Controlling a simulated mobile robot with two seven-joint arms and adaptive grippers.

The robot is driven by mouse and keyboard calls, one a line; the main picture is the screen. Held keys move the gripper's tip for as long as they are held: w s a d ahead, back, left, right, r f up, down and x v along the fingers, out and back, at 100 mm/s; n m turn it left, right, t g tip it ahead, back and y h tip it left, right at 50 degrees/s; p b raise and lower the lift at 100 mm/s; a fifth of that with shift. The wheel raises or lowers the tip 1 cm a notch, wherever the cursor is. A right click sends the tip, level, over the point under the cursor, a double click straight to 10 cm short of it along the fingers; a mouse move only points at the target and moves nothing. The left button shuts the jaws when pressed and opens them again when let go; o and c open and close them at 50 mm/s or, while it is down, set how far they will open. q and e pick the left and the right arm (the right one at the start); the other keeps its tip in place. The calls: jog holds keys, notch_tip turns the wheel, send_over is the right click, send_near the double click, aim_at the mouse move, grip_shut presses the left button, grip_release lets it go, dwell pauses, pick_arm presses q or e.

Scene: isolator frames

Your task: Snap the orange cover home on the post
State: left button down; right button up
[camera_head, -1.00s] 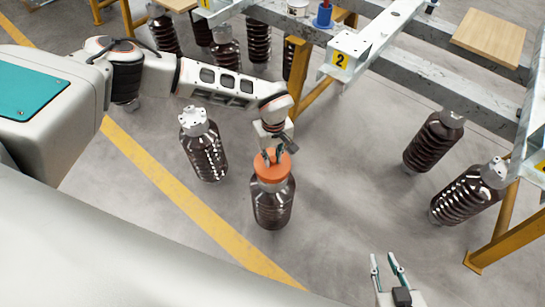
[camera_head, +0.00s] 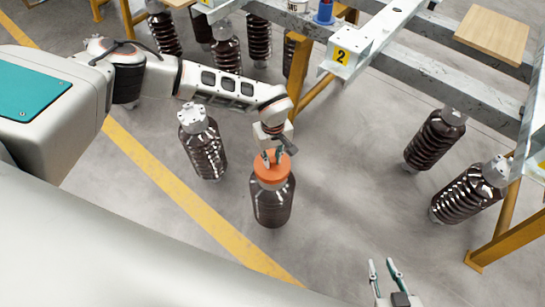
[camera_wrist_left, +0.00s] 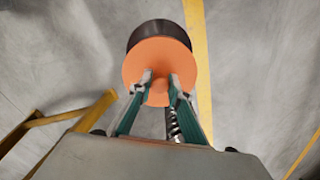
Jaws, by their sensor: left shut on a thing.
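The orange cover (camera_head: 272,172) sits at the top of a dark brown ribbed post (camera_head: 272,205) that stands upright on the floor. In the left wrist view the orange cover (camera_wrist_left: 160,58) is a round disc with the dark post (camera_wrist_left: 160,32) showing past its far edge. My left gripper (camera_head: 272,158) is above the cover, shut on the cover's middle part; its fingertips (camera_wrist_left: 159,84) show there in the left wrist view. Whether the cover is fully seated cannot be seen. My right gripper (camera_head: 383,266) is open and empty at the bottom of the head view.
Another post with a pale metal top (camera_head: 203,155) stands close by on the left. A steel frame with a yellow "2" plate (camera_head: 341,56) and yellow legs is behind. Floor between is clear.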

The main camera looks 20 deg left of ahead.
aim_at(273, 159)
pick_arm(q)
jog(key=shift+f, duration=0.55)
jog(key=shift+f, duration=0.3)
jog(key=c, duration=1.8)
grip_release()
jog(key=shift+r, duration=0.3)
notch_tip(273, 159, up, 11)
jog(key=shift+r, duration=0.2)
